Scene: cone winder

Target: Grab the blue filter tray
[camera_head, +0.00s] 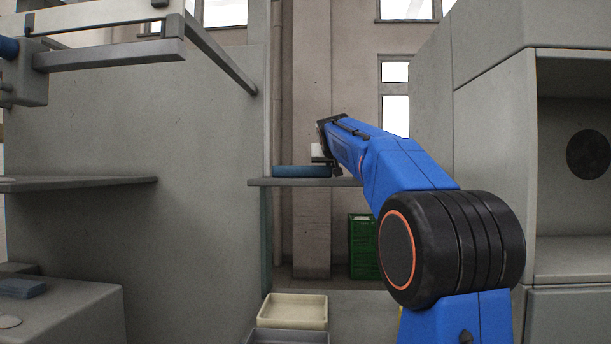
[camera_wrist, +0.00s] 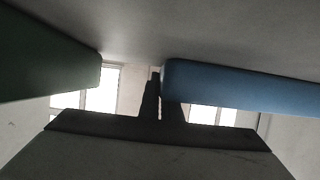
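The blue filter tray (camera_head: 302,171) lies on a narrow grey shelf (camera_head: 262,182) in the head view. In the wrist view it is the long blue shape (camera_wrist: 240,88) at the right. My gripper (camera_head: 324,161) is at the tray's right end in the head view. In the wrist view the fingers of my gripper (camera_wrist: 157,92) are close together at the tray's near end. One finger lies along its outside and the other passes behind it, so the tray's end wall appears pinched between them. The fingertip contact is partly hidden.
A dark green object (camera_wrist: 50,60) stands at the left of the wrist view, apart from the fingers. Grey machine panels (camera_head: 200,130) and a grey cabinet (camera_head: 490,120) flank my arm. Below are a cream tray (camera_head: 292,322) and a green crate (camera_head: 363,250).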

